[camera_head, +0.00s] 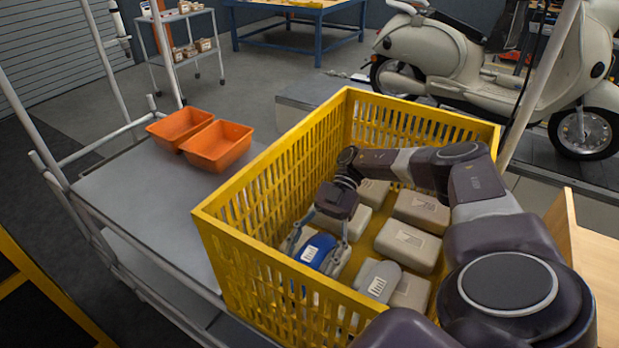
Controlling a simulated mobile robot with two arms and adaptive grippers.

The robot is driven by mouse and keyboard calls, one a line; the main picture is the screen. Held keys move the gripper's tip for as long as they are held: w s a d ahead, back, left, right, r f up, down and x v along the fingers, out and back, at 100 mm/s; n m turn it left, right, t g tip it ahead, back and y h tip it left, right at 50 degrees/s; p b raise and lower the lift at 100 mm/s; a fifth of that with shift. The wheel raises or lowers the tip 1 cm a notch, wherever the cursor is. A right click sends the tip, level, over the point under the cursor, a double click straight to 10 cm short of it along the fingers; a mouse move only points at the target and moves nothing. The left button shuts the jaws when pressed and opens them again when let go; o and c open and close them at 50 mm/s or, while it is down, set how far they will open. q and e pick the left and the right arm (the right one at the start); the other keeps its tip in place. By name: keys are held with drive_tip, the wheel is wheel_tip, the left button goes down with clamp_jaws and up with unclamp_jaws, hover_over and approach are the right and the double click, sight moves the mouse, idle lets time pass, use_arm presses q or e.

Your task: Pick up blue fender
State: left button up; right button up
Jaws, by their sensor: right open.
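The blue fender (317,248) lies inside the yellow crate (265,290), towards its near left part, with a light marking on its top. My right arm reaches into the crate from the right. My right gripper (317,243) points down over the blue fender, open, with one finger on each side of it. Whether the fingers touch the fender cannot be told. The gripper partly hides the fender. My left gripper does not show.
Several grey and beige cases (408,243) lie in the crate around the blue fender. The slatted crate walls stand close to the gripper. Two orange bins (217,146) sit on the grey cart top (150,195) to the left, which is otherwise clear.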

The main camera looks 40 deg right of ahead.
drive_tip(key=p+x, duration=0.2)
drive_tip(key=x, duration=0.1)
drive_tip(key=shift+s+a+r, duration=0.15)
drive_tip(key=shift+r, duration=0.05)
drive_tip(key=shift+s+a+f, duration=0.1)
drive_tip(key=shift+a+f, duration=0.1)
drive_tip(key=shift+a, duration=0.15)
drive_tip(key=shift+c, duration=1.2)
drive_tip(key=c, duration=1.3)
